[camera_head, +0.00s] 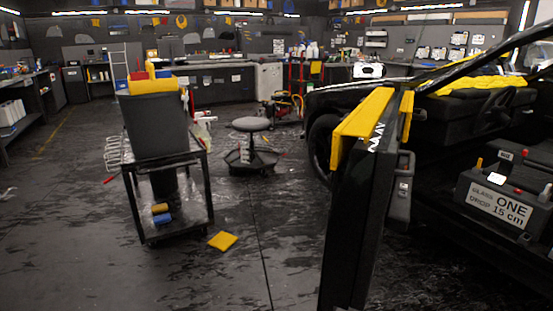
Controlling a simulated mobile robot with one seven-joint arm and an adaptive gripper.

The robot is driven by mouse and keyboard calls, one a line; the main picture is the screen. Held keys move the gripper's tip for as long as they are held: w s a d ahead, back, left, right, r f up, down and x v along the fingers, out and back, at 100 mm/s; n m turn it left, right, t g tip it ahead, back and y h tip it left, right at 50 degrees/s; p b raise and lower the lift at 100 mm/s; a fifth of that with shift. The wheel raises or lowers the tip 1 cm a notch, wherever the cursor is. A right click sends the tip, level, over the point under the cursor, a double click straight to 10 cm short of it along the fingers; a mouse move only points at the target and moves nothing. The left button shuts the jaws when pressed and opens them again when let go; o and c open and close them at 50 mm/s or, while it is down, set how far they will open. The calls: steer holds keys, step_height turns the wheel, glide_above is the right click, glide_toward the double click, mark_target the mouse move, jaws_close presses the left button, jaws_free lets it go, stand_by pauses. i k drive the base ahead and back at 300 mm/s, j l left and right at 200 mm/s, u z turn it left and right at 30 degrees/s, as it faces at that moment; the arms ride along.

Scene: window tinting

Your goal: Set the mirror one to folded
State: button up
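The black car door (352,220) stands open at the centre right. A yellow angular part (362,126) sits at the door's top and juts out to the left. I cannot tell whether it is mirror one or a cover, and no reflecting glass shows. A dark box (462,187) in the car doorway has a label (501,206) reading "GLASS DROP ONE 15 cm". No label naming the mirror is readable. My gripper is not in view.
A black cart (207,183) with a dark bin (157,127) stands at the left. A round stool (251,125) is behind it. Floor between cart and door is otherwise mostly clear. Workbenches line the back.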

mark_target(365, 69)
steer(key=i+j+u, duration=0.25)
steer(key=i+u, duration=0.15)
steer(key=i, duration=0.15)
steer(key=i+j+u, duration=0.1)
steer(key=i+u, duration=0.3)
steer(key=i, duration=0.2)
steer(key=i+z, duration=0.25)
steer(key=i, duration=0.4)
steer(key=i+j+z, duration=0.25)
steer(key=i, duration=0.4)
steer(key=i+l+z, duration=0.1)
steer(key=i+z, duration=0.4)
steer(key=i+j+z, duration=0.1)
steer(key=i+z, duration=0.4)
steer(key=i, duration=0.15)
